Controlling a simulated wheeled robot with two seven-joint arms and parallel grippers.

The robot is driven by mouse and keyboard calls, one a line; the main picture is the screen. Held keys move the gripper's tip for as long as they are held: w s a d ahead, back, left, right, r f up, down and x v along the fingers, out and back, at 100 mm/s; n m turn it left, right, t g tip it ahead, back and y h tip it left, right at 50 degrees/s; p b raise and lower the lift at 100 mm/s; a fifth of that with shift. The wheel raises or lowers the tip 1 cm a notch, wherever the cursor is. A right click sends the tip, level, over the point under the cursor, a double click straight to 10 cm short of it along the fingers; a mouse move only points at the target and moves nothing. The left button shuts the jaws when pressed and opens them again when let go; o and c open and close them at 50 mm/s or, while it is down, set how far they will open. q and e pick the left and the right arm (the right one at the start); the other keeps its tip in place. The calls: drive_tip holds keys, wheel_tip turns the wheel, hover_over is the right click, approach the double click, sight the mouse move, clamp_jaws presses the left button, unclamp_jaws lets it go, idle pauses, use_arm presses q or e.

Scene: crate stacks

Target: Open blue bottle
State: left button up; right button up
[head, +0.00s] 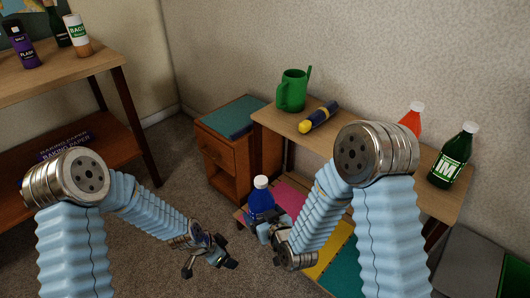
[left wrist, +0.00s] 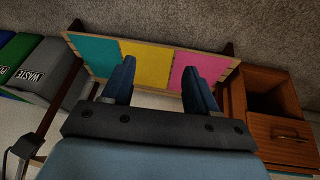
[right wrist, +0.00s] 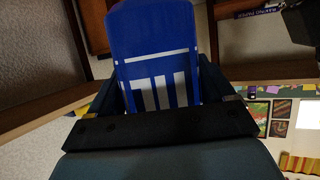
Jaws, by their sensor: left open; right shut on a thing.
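The blue bottle (head: 262,205) has a white cap (head: 261,182) and stands upright in my right gripper (head: 268,230), in front of the low table. My right gripper is shut on it. In the right wrist view the bottle's blue body with white markings (right wrist: 155,50) fills the space between the fingers; its cap is not visible there. My left gripper (head: 208,262) is open and empty, lower and to the left of the bottle. In the left wrist view its two fingers (left wrist: 160,90) are apart with nothing between them.
A wooden table (head: 440,196) at right carries a green watering can (head: 292,92), a flashlight (head: 318,117), a red bottle and a green bottle (head: 453,158). A drawer cabinet (head: 220,153) stands beside it. A shelf (head: 100,60) with bottles is at left.

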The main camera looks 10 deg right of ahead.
use_arm(q)
drive_tip(key=w+d+r+m+t, duration=0.1)
drive_tip(key=w+d+r+m, duration=0.3)
drive_tip(key=w+r+m, duration=0.55)
wheel_tip(320, 180, up, 27)
drive_tip(key=m+g+y, duration=0.3)
drive_tip(key=m+y, duration=0.1)
drive_tip(key=m, duration=1.2)
hover_over(264, 179)
drive_tip(key=shift+d, duration=0.1)
drive_tip(key=shift+s+y, duration=0.1)
drive_tip(key=shift+y, duration=0.2)
wheel_tip(264, 179, down, 8)
drive_tip(key=shift+r, duration=0.25)
